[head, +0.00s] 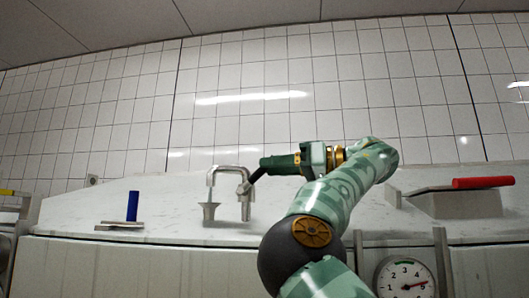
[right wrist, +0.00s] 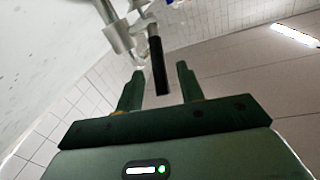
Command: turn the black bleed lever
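The black bleed lever (right wrist: 158,65) hangs from a grey metal fitting (right wrist: 125,35) in the right wrist view. Its free end reaches into the gap between the fingers of my right gripper (right wrist: 158,85). The fingers stand apart, with room visible on both sides of the lever; I see no contact. In the head view the lever (head: 256,177) is a short dark, slanted piece beside the bent grey pipe (head: 228,168), and my right gripper (head: 265,163) is at it from the right. My left gripper is not in view.
A blue handle (head: 132,206) stands upright on a plate at the left. A red handle (head: 482,182) lies at the right. A round dial gauge (head: 405,278) is at lower right. A tiled wall (head: 300,80) rises behind the pale metal top (head: 165,205).

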